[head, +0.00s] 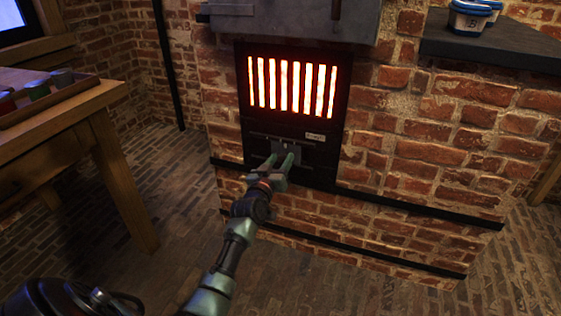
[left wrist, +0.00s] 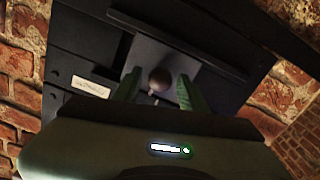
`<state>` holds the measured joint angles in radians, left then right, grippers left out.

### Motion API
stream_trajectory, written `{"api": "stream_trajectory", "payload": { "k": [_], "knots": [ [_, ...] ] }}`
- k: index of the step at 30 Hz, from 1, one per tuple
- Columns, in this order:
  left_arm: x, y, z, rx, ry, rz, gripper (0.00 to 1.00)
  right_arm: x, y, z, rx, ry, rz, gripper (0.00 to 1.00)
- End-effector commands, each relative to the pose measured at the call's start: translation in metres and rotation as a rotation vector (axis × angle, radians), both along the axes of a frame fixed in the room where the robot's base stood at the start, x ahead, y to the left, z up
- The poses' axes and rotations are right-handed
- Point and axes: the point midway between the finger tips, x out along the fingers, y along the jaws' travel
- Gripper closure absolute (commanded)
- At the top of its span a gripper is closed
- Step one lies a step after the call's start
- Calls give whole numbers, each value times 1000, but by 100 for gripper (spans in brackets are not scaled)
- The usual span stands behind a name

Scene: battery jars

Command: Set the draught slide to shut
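The draught slide (head: 287,147) is a dark grey plate on a black panel below the glowing grate. In the left wrist view the slide plate (left wrist: 178,55) carries a round grey knob (left wrist: 158,78). My left gripper (head: 279,161) is at the slide with its two green fingers pointing at it. In the left wrist view the fingers stand one on each side of the knob, open, with a visible gap on both sides. A small pale label (head: 315,135) sits at the panel's upper right; its text is too small to read. My right gripper is out of view.
The glowing grate (head: 292,86) is just above the panel, set in a brick furnace (head: 430,150). A black ledge (head: 420,196) runs along the brick below. A wooden table (head: 75,110) with a tray of jars stands at left. Blue-lidded tubs (head: 468,18) stand on the right-hand counter.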

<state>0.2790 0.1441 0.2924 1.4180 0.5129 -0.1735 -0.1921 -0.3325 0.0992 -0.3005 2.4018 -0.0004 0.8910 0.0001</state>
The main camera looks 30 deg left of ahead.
Motion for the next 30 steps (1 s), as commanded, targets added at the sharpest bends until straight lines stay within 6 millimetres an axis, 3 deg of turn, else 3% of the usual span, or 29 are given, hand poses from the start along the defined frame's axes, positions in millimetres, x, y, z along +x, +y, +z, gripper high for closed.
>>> {"api": "stream_trajectory", "payload": {
  "k": [1,4,30],
  "knots": [
    [0,0,0,0,0,0,75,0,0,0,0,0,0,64],
    [0,0,0,0,0,0,100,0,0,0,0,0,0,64],
    [0,0,-1,0,1,0,100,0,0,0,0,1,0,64]
  ]
}}
